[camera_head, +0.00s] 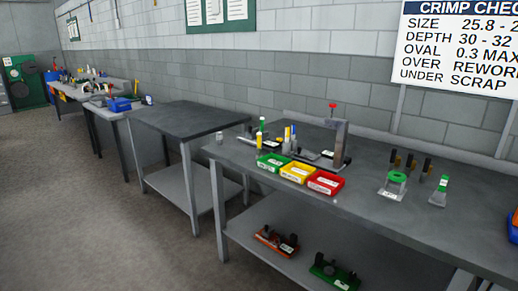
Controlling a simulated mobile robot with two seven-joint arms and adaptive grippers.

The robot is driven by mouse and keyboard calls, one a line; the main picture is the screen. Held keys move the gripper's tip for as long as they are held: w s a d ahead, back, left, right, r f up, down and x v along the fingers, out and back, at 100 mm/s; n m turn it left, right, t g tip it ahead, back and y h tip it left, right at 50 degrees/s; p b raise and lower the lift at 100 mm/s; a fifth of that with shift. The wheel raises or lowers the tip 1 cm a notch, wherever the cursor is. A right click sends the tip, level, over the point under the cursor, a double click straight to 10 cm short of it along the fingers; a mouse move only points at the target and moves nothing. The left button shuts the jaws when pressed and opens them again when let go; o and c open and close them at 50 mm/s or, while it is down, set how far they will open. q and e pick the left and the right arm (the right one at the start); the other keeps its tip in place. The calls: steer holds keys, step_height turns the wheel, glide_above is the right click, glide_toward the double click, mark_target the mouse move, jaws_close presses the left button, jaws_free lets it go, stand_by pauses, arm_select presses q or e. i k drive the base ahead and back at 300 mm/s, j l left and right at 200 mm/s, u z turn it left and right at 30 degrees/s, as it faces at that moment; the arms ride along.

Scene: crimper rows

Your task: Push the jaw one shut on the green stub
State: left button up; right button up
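Neither of my grippers is in view. On the right workbench (300,215) stands a grey upright press-like device (341,145) with a red knob on top. Slim upright pieces with green, yellow, white and blue parts stand to its left. One has a green top (262,125). Which piece is the green stub, and which part is jaw one, I cannot tell at this size. Whether any jaw is open or shut does not show.
A green bin (271,164), a yellow bin (297,172) and a red bin (325,184) line the bench's front edge. A green ring on a stand (396,178) and a green-topped piece (441,190) stand farther right. The neighbouring table (188,116) is bare.

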mark_target(251, 134)
steer(key=i+j+z, duration=0.25)
steer(key=z, duration=0.15)
steer(key=i+j+z, duration=0.75)
steer(key=j, duration=0.15)
